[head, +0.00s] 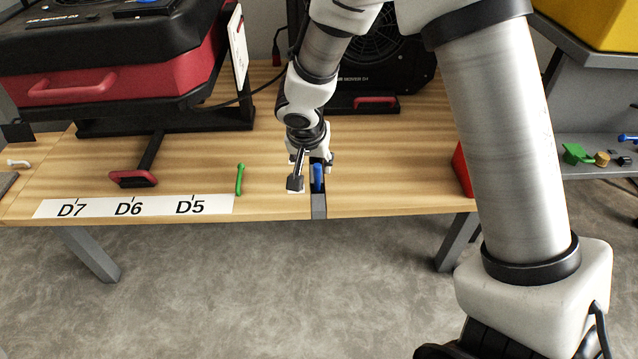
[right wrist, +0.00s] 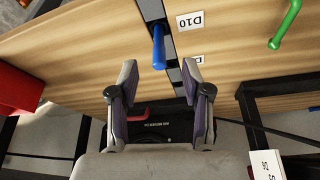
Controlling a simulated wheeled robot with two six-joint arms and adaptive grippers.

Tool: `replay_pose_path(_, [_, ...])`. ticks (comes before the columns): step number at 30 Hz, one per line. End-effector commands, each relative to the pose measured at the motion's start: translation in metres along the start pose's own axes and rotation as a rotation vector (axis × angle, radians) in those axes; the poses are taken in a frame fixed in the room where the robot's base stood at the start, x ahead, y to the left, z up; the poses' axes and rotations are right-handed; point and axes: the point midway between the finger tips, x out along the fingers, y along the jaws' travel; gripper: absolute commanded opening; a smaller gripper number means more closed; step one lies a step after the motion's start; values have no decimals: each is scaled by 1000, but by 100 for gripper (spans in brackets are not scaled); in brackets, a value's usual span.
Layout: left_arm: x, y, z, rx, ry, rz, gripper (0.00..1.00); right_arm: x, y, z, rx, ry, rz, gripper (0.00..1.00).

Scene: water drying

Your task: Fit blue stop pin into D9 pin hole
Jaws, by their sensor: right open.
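The blue stop pin (head: 317,176) stands at the grey strip (head: 318,207) between two wooden table tops; in the right wrist view the pin (right wrist: 158,46) shows beside the D10 label (right wrist: 190,20). My right gripper (head: 311,173) is open around the pin's near end in the head view. In the right wrist view the fingers of my right gripper (right wrist: 160,72) are wide apart, with the pin's end between the tips and clear space on both sides. No D9 label is readable, and I cannot make out the D9 pin hole. My left gripper is not in view.
A green pin (head: 239,179) stands left of the gripper, near the D7-D6-D5 label strip (head: 134,206). A red and black machine (head: 120,70) is at the left, and a black air mover (head: 385,70) is behind my arm. A red block (head: 462,170) sits at the right.

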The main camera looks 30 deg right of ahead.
Motion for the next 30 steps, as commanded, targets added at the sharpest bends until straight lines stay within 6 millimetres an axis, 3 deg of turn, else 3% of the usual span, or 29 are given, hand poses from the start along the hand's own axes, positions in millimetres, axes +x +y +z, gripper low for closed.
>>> replay_pose_path(8, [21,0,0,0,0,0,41,34,2,-10,26,22,9,48])
replay_pose_path(13, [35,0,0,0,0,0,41,65,3,-12,26,21,9,48])
replay_pose_path(21, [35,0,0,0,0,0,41,71,2,-14,25,21,8,48])
replay_pose_path(22, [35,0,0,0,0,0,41,71,2,-14,24,21,8,45])
replay_pose_path(26, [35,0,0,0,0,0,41,71,3,-14,24,20,8,0])
replay_pose_path(30, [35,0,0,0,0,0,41,71,3,-14,24,20,8,0])
